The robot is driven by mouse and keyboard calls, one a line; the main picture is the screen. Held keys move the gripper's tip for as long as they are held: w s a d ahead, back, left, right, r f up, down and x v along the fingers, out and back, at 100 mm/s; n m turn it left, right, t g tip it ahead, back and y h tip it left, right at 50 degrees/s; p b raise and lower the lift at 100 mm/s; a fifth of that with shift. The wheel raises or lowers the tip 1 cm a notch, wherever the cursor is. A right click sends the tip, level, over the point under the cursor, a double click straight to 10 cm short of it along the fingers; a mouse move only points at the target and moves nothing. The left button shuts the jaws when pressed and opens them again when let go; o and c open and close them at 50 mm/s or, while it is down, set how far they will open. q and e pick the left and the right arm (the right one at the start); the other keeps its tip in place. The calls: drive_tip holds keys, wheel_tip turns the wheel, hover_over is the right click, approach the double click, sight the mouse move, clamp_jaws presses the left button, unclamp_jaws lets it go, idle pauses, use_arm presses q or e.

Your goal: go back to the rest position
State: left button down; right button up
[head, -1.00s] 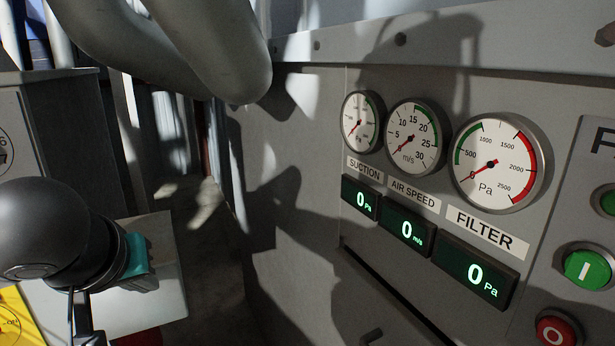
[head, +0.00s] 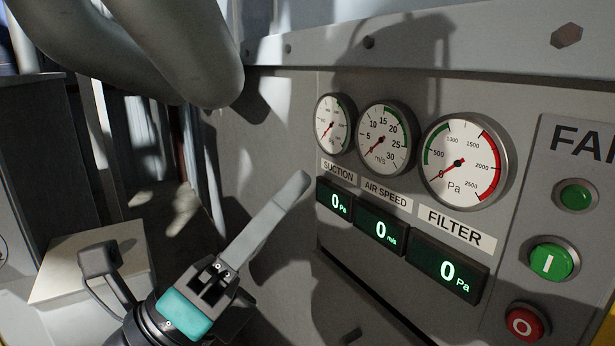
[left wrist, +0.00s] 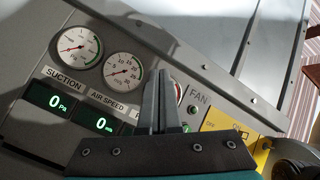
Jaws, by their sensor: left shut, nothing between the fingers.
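My left gripper (head: 298,180) comes up from the bottom middle of the head view. Its grey fingers are together and empty, pointing up and right in front of the grey panel, below the suction gauge. In the left wrist view the closed fingers (left wrist: 162,78) point at the panel and hide part of the filter gauge and its display. I cannot tell whether the fingers touch the panel; they appear apart from it. My right gripper is not in view.
The panel carries the suction gauge (head: 333,123), air speed gauge (head: 385,140) and filter gauge (head: 464,162). The displays read 0. A green I button (head: 551,261) and red O button (head: 525,322) sit at right. Large grey pipes (head: 180,50) hang at upper left.

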use_arm(q)
drive_tip(key=w+a+f+n+t+y, duration=0.3)
drive_tip(key=w+a+f+n+y, duration=0.15)
drive_tip(key=n+y, duration=0.5)
drive_tip(key=w+a+f+n+t+y, duration=0.3)
drive_tip(key=a+f+n+y, duration=0.3)
drive_tip(key=n, duration=0.6)
drive_tip(key=s+a+f+n+g+y, duration=0.1)
drive_tip(key=a+f+n+g+y, duration=0.15)
drive_tip(key=f+n+g, duration=0.4)
drive_tip(key=s+a+f+n+g+y, duration=0.1)
drive_tip(key=a+f+n+y, duration=0.2)
drive_tip(key=f, duration=0.7)
drive_tip(key=s+d+f+n+g, duration=0.2)
drive_tip(key=s+f+n+g, duration=0.6)
drive_tip(key=s+f, duration=1)
wheel_tip(320, 180, down, 20)
drive_tip(key=s+f+m+g, duration=0.1)
drive_tip(key=s+m+g, duration=0.1)
drive_tip(key=g, duration=0.1)
drive_tip(key=s+a+f+g, duration=0.1)
drive_tip(key=s+a+f, duration=0.1)
drive_tip(key=s+f, duration=1.1)
drive_tip(key=shift+s+a+f+m, duration=0.3)
drive_tip(key=shift+s+a, duration=0.05)
drive_tip(key=shift+s, duration=0.75)
drive_tip(key=shift+g, duration=0.25)
